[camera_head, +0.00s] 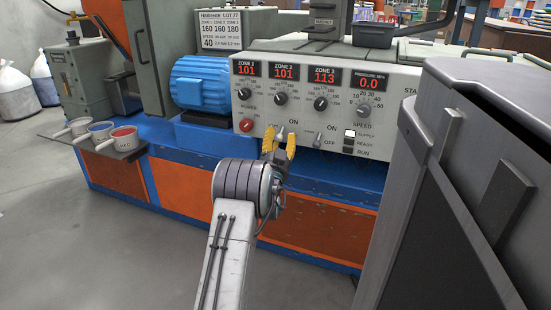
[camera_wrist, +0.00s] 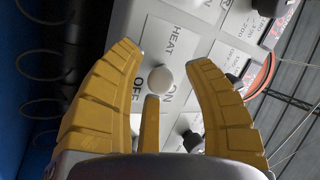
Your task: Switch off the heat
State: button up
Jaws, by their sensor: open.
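The control panel (camera_head: 310,107) faces me, with lit zone displays reading 101, 101 and 113. In the wrist view the heat switch (camera_wrist: 160,80) shows a pale rounded lever tip on a plate marked HEAT, ON and OFF. In the head view my gripper mostly hides this switch. My gripper (camera_head: 280,142) is open at the panel's lower edge. In the wrist view its yellow fingers (camera_wrist: 163,60) spread on both sides of the lever, with a middle finger just below the tip. I cannot tell whether any finger touches it, or which way the lever leans.
A second toggle switch (camera_head: 318,139) stands just right of the gripper, and a red power button (camera_head: 246,125) to its left. A blue motor (camera_head: 200,84) is left of the panel. A grey cabinet (camera_head: 465,185) fills the right side.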

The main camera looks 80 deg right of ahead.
jog(key=v, duration=1)
jog(key=shift+a, duration=0.35)
jog(key=shift+f, duration=0.1)
